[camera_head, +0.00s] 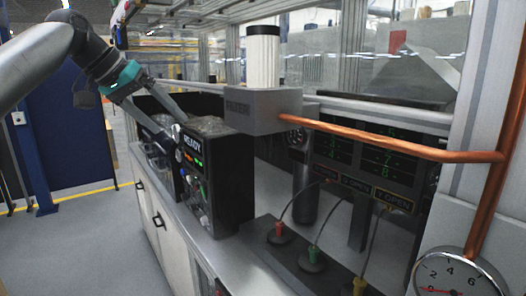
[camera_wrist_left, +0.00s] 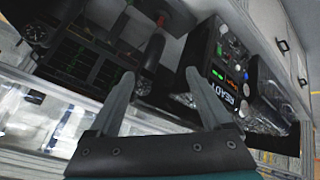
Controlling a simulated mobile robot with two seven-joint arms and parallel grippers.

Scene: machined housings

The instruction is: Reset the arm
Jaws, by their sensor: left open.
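My left arm (camera_head: 60,52) comes in from the upper left, and its teal-banded left gripper (camera_head: 196,108) hangs above the far part of the bench. The gripper also shows in the left wrist view (camera_wrist_left: 160,74), with its two grey fingers spread apart and nothing between them. In the head view the fingers overlap the black READY box (camera_head: 220,165), which also shows in the wrist view (camera_wrist_left: 213,95). I cannot tell the gap between the fingers and the box. My right gripper is not in view.
A grey filter block (camera_head: 262,112) with a white cylinder (camera_head: 263,58) and a copper pipe (camera_head: 390,145) stand over the bench. A black strip with red, green and yellow cable plugs (camera_head: 313,258) lies in front. A gauge (camera_head: 458,278) is at lower right. The floor (camera_head: 95,245) at left is clear.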

